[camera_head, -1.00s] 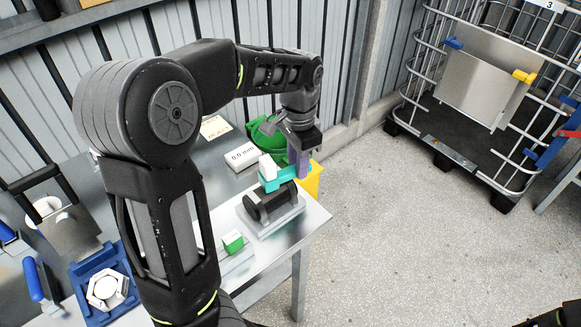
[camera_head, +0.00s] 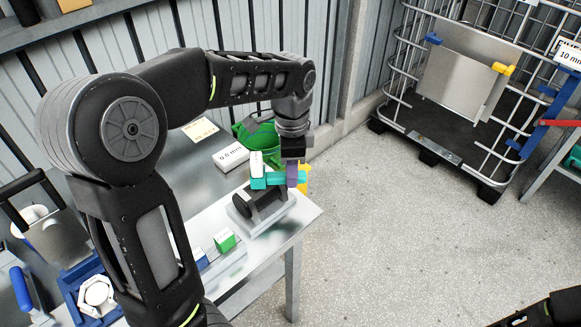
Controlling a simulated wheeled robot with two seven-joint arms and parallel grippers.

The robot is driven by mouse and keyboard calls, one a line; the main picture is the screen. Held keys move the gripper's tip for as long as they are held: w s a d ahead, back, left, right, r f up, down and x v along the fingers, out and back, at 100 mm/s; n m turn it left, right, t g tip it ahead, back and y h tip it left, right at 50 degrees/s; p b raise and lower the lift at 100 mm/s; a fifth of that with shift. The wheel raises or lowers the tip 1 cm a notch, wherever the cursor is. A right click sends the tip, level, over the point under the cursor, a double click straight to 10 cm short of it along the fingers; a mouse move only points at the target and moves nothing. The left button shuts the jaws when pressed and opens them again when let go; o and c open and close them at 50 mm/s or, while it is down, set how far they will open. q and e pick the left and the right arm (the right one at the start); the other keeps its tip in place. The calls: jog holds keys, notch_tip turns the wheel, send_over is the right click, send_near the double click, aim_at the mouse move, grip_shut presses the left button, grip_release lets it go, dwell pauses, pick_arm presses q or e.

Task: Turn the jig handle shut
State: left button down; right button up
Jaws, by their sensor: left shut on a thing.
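The jig is a black, roller-shaped body (camera_head: 259,207) on a light grey base (camera_head: 245,226) near the table's right end.
A yellow part (camera_head: 304,178) shows beside the gripper. A green block (camera_head: 225,240) and a blue fixture with a hexagonal part (camera_head: 97,295) are at left.

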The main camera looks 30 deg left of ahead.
pick_arm(q)
jog(key=s+m+b, duration=0.1)
jog(key=s+m, duration=0.5)
jog(key=m, duration=0.4)
jog(key=shift+s+d, duration=0.15)
jog(key=shift+d, duration=0.3)
dwell(0.5)
dwell(0.5)
jog(key=c, duration=1.2)
grip_release()
jog(key=shift+o, duration=0.2)
notch_tip(320, 180, up, 8)
